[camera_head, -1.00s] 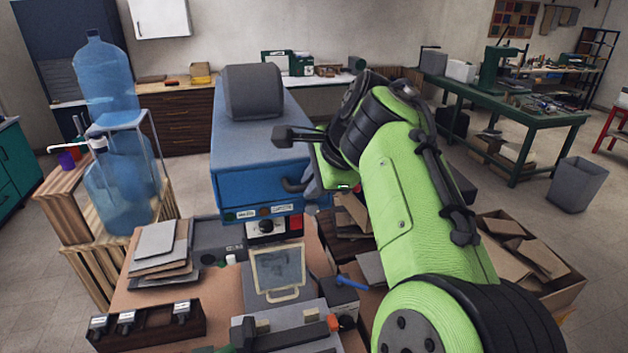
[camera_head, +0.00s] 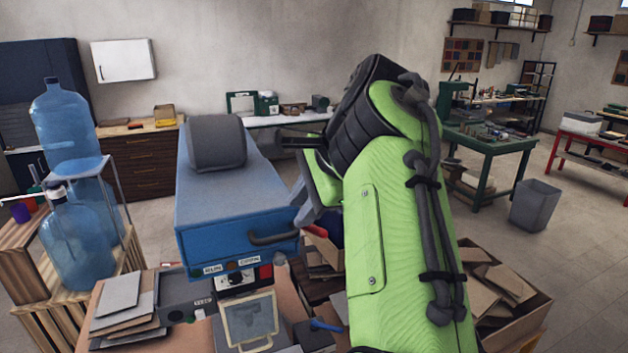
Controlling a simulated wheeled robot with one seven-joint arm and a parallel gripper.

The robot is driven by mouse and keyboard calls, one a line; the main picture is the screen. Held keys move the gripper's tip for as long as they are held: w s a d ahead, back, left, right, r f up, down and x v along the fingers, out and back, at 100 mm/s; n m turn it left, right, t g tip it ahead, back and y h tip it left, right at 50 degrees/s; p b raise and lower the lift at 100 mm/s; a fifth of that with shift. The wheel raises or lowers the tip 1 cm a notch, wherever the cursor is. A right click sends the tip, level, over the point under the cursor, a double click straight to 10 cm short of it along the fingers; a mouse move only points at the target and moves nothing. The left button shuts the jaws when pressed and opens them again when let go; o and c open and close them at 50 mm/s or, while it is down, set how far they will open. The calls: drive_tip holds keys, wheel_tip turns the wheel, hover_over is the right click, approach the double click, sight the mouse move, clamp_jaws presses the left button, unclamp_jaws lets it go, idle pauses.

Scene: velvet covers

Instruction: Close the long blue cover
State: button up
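The long blue cover (camera_head: 225,195) reaches back from the front of the machine in the middle left of the head view. A dark curved handle (camera_head: 272,238) is on its front face. Its front lower edge lies close above the labelled front panel (camera_head: 238,277); I cannot tell whether a small gap is left. My gripper (camera_head: 303,195) is at the cover's right side, near the handle's right end. A grey finger points down there. My green arm and dark wrist hide the rest, so its opening and any contact with the handle are unclear.
A grey padded block (camera_head: 217,143) sits on the cover's far part. Water bottles (camera_head: 75,235) on wooden crates stand at the left. A framed screen (camera_head: 250,318) is in front, and a box of cardboard (camera_head: 505,290) is at the right. Floor is free at the far right.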

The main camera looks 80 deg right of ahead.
drive_tip(key=p+v, duration=0.1)
drive_tip(key=v, duration=0.3)
drive_tip(key=shift+s+r, duration=0.1)
drive_tip(key=shift+r, duration=0.1)
drive_tip(key=shift+f, duration=0.1)
idle(0.3)
